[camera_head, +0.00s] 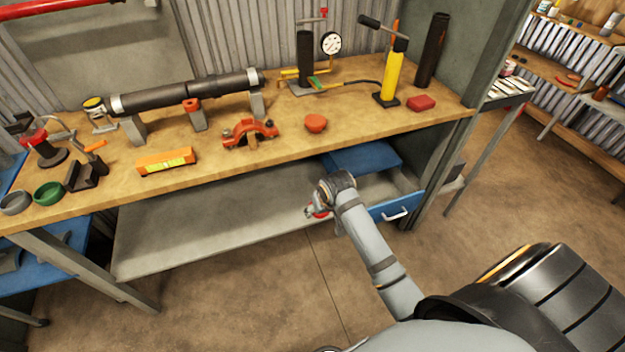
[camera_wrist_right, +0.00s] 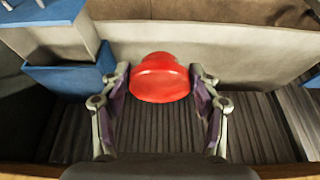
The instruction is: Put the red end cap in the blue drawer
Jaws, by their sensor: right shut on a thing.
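The red end cap (camera_wrist_right: 160,78) is between the fingers of my right gripper (camera_wrist_right: 160,100), which is shut on it. In the head view the cap (camera_head: 319,213) shows as a small red patch beside my right gripper (camera_head: 312,209), in front of the bench and below its top. My wrist hides much of the gripper there. The blue drawer (camera_head: 408,206) is pulled out under the right end of the bench, with a pale handle on its front. The gripper is to the left of the drawer front. Blue surfaces (camera_wrist_right: 68,77) show at the left of the wrist view. My left gripper is out of view.
The wooden bench (camera_head: 215,172) overhangs the area behind my gripper. On it are an orange level (camera_head: 166,161), a red clamp (camera_head: 250,132), an orange-red piece (camera_head: 316,122), a red block (camera_head: 421,103) and a yellow pump (camera_head: 394,76). A grey shelf (camera_head: 200,225) lies below. The floor in front is clear.

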